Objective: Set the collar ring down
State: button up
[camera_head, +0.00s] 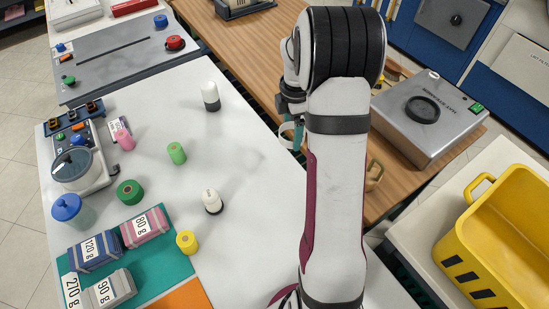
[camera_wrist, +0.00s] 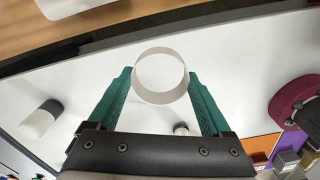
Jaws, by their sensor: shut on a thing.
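The collar ring (camera_wrist: 160,97) is a thin white band in the wrist view, its open side facing the camera. My gripper (camera_wrist: 159,77) has its green fingers on either side of the ring and is shut on it. In the head view my gripper (camera_head: 297,133) is partly hidden by my arm, near the edge of the white table (camera_head: 245,160). A pale part of the ring (camera_head: 286,127) shows there. Its height above the surface is hard to tell.
On the white table stand white bottles with dark parts (camera_head: 211,97) (camera_head: 213,202), a green spool (camera_head: 177,153) and labelled weight packs (camera_head: 145,227). A scale (camera_head: 85,168) is at left. A wooden counter (camera_head: 250,40) with a metal box (camera_head: 428,115) lies beyond. A yellow bin (camera_head: 500,240) is right.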

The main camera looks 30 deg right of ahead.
jog(key=s+a+n, duration=0.2)
jog(key=s+n, duration=0.2)
jog(key=s, duration=1.4)
send_over(283, 201)
jog(key=f, duration=0.6)
jog(key=shift+s+d+f, duration=0.15)
jog(key=shift+s+f, duration=0.15)
jog(key=shift+s, duration=0.05)
jog(key=shift+w+a+f, duration=0.1)
jog(key=shift+w+f, duration=0.1)
jog(key=shift+f, duration=0.9)
jog(key=shift+w+a+f, duration=0.1)
jog(key=shift+w+f, duration=0.05)
jog(key=shift+f, duration=0.95)
jog(key=shift+f, duration=0.1)
jog(key=o, duration=1.1)
